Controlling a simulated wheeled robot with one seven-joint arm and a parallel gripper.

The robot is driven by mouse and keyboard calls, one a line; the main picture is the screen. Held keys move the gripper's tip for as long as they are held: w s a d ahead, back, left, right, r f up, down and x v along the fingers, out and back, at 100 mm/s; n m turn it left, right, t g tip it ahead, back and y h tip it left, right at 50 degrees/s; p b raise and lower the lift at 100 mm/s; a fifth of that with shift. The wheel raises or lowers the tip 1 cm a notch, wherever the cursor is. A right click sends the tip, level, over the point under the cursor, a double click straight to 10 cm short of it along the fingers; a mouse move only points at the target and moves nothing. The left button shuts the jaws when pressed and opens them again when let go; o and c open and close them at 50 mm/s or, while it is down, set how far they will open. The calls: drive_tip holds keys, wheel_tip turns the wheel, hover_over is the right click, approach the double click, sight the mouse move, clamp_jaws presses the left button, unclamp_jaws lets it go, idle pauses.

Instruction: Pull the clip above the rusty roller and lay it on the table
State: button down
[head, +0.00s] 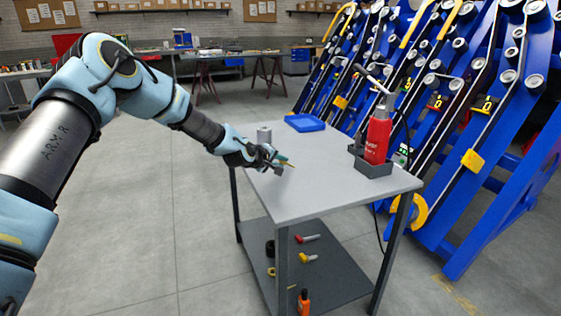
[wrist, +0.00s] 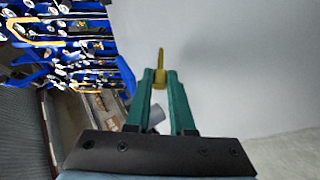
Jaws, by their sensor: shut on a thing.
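My gripper (head: 281,162) is over the near left part of the grey table (head: 335,180). It is shut on a small yellow clip (head: 290,165), which sticks out past the fingertips. In the wrist view the green fingers (wrist: 161,78) pinch the clip (wrist: 160,62), with the pale tabletop (wrist: 220,60) beyond it. I cannot tell whether the clip touches the table. The blue harvester chassis (head: 510,150) with its rollers stands at the right. I cannot make out which roller is the rusty one.
A red bottle (head: 378,138) stands in a dark holder (head: 374,167) at the table's right. The table's middle and front are clear. The lower shelf (head: 330,275) holds several tools.

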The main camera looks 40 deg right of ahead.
drive_tip(key=c, duration=0.7)
unclamp_jaws()
drive_tip(key=b+v, duration=0.2)
drive_tip(key=v, duration=0.9)
drive_tip(key=shift+f, duration=0.1)
